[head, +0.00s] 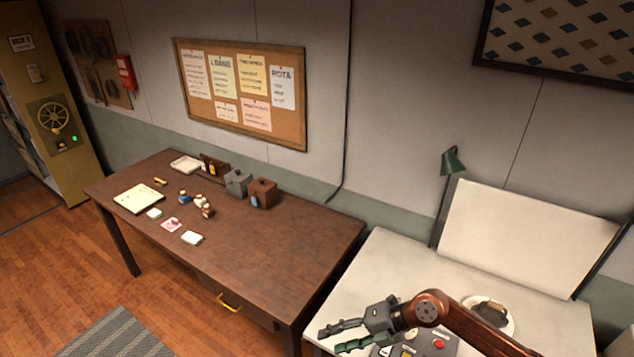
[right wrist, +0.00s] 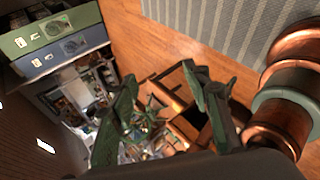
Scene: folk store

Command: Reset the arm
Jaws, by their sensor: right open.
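My right arm (head: 432,310), copper-brown with grey joints, comes in from the bottom right of the head view. My right gripper (head: 329,339) points left, over or beside the left part of the white table; its height above it is hard to tell. Its two green-grey fingers are apart with nothing between them. In the right wrist view the open right gripper (right wrist: 161,76) shows both fingers spread, with floor and blurred clutter behind. My left gripper is in neither view.
A brown desk (head: 265,245) with papers, small bottles and two boxes stands left. Wooden floor (head: 55,265) lies open at left.

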